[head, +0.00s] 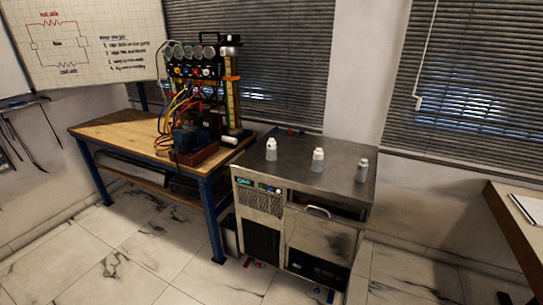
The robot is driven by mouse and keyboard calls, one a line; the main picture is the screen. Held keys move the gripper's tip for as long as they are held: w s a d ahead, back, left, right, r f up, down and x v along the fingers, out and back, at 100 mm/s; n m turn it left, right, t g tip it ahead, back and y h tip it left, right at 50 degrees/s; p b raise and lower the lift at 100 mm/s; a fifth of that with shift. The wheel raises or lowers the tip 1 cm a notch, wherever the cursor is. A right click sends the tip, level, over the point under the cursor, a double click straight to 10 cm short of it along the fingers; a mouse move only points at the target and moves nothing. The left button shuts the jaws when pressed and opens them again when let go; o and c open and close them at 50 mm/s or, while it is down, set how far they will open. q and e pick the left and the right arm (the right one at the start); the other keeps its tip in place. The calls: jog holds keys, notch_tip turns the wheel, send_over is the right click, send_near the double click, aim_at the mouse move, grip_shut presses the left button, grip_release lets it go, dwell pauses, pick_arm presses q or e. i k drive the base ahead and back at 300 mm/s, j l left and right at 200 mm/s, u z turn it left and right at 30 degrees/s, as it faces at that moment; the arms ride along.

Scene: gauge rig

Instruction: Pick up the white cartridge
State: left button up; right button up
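A small white cylinder (229,141), which looks like the white cartridge, lies on its side at the right end of the wooden workbench (115,132), near the gauge rig (195,95). Neither of my grippers is in view, so I cannot see where they are relative to it.
Three white bottles (271,149) stand upright and spaced apart on the metal cabinet (300,178) to the right of the bench. Hoses and a dark pump unit (192,138) crowd the bench's right end. Small red and blue items lie on the tiled floor (175,260). A desk (520,215) stands far right.

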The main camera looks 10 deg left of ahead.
aim_at(270, 144)
jog(key=i+j+z, duration=0.1)
jog(key=i+j, duration=0.45)
jog(key=j, duration=0.15)
jog(key=i+j+z, duration=0.25)
jog(key=i+j, duration=0.25)
jog(key=j, duration=0.2)
jog(key=i+j, duration=0.2)
jog(key=j, duration=0.2)
jog(key=i+j+z, duration=0.15)
jog(key=j, duration=0.25)
jog(key=i, duration=0.1)
